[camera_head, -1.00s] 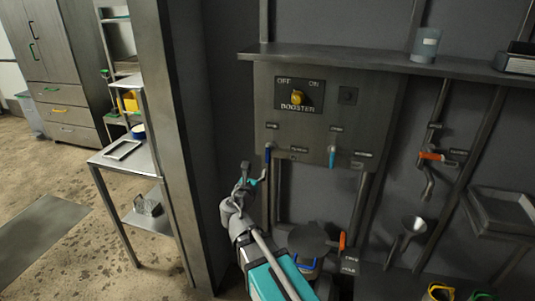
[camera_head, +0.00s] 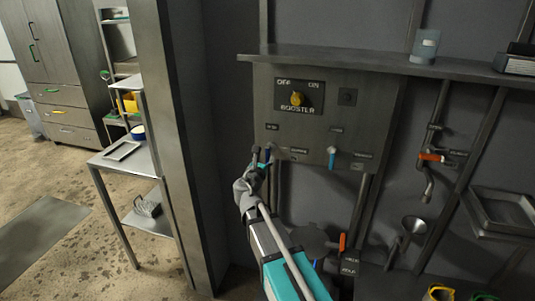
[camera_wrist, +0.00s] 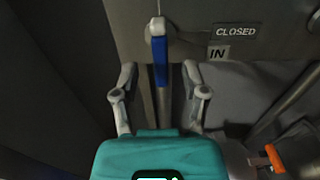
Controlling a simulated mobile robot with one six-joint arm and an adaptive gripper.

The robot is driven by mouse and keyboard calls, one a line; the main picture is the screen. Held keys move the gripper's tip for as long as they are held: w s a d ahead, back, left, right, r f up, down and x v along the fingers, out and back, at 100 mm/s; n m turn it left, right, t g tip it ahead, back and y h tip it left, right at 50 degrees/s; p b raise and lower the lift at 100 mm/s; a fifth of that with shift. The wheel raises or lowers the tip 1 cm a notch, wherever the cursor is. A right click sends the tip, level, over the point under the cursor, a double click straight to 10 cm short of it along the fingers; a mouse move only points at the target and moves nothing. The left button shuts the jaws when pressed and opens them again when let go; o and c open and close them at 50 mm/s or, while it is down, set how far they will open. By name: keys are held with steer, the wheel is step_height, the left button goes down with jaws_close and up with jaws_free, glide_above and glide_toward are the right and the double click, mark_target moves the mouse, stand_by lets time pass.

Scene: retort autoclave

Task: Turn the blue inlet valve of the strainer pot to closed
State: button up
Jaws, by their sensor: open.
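A blue valve handle (camera_head: 267,155) hangs straight down at the lower left of the grey panel (camera_head: 312,110). In the wrist view, the blue handle (camera_wrist: 159,60) hangs from a pale pivot, with a CLOSED label (camera_wrist: 235,31) to its right and an IN label (camera_wrist: 218,53) below that. My gripper (camera_head: 260,160) is at the blue handle in the head view. In the wrist view my gripper (camera_wrist: 159,71) is open, one finger on each side of the handle's lower end, with visible gaps. A dark round pot top (camera_head: 310,240) is partly hidden behind my arm.
A second valve with a light blue handle (camera_head: 332,157) hangs to the right on the panel. A yellow BOOSTER knob (camera_head: 297,98) is above. An orange handle (camera_head: 342,243) stands by the pot. A shelf (camera_head: 380,63) runs above, and a metal post (camera_head: 170,150) stands left.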

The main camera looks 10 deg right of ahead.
mark_target(267, 154)
steer(key=shift+x, duration=2.25)
jaws_close()
